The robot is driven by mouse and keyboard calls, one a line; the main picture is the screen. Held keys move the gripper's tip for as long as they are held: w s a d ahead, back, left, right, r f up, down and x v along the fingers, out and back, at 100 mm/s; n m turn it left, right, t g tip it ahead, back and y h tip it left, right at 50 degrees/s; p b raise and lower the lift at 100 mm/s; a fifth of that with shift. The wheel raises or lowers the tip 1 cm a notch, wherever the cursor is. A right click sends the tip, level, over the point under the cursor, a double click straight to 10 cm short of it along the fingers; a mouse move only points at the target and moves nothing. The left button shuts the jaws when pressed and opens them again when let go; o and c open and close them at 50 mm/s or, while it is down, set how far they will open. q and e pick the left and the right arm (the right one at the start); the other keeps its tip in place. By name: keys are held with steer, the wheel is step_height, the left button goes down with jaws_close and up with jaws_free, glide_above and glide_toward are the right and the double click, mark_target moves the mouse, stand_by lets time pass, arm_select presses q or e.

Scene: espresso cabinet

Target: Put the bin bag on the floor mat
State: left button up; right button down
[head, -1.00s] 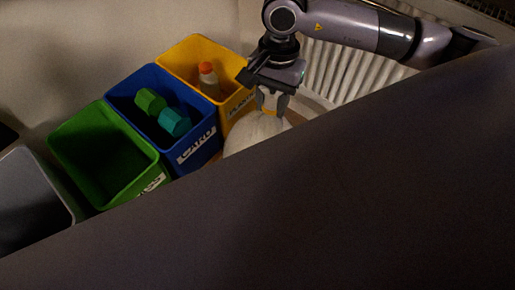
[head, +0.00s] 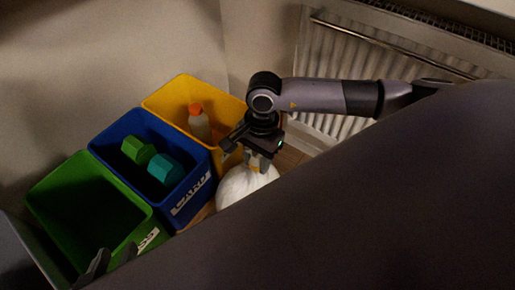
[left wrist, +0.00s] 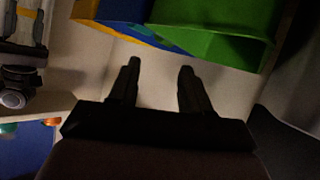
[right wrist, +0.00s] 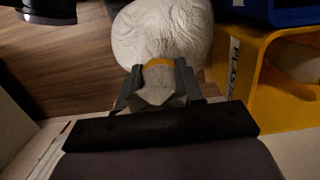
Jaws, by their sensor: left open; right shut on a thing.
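The bin bag (head: 240,186) is white and full, with a yellow tie at its neck. It hangs below my right gripper (head: 259,160), beside the yellow and blue bins. In the right wrist view the bag (right wrist: 163,32) shows large, and my right gripper (right wrist: 158,86) is shut on its gathered neck. My left gripper (head: 106,262) shows at the lower left, in front of the green bin. In the left wrist view my left gripper (left wrist: 159,85) has its fingers apart with nothing between them. I do not see the floor mat in any view.
A yellow bin (head: 163,98) holding a bottle (head: 199,122), a blue bin (head: 104,150) holding green and teal items, and a green bin (head: 48,190) stand along the wall. A radiator (head: 340,62) is behind my right arm. Wooden floor (right wrist: 62,50) shows clear beside the bag.

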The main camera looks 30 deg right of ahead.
arm_select(q)
steer(key=d+b, duration=0.1)
steer(key=w+d+h+b, duration=0.1)
steer(key=b, duration=0.1)
steer(key=d+h+b, duration=0.1)
steer(key=b, duration=0.1)
steer(key=shift+w+f+t, duration=0.15)
steer(key=shift+f+t, duration=0.25)
arm_select(e)
step_height(320, 180, down, 18)
steer(key=shift+r, duration=0.25)
arm_select(q)
steer(key=shift+f+b, duration=0.1)
steer(key=shift+b, duration=0.3)
arm_select(e)
steer(key=shift+w+f, duration=0.1)
steer(key=c, duration=0.7)
jaws_free()
arm_select(q)
steer(key=shift+a, duration=0.1)
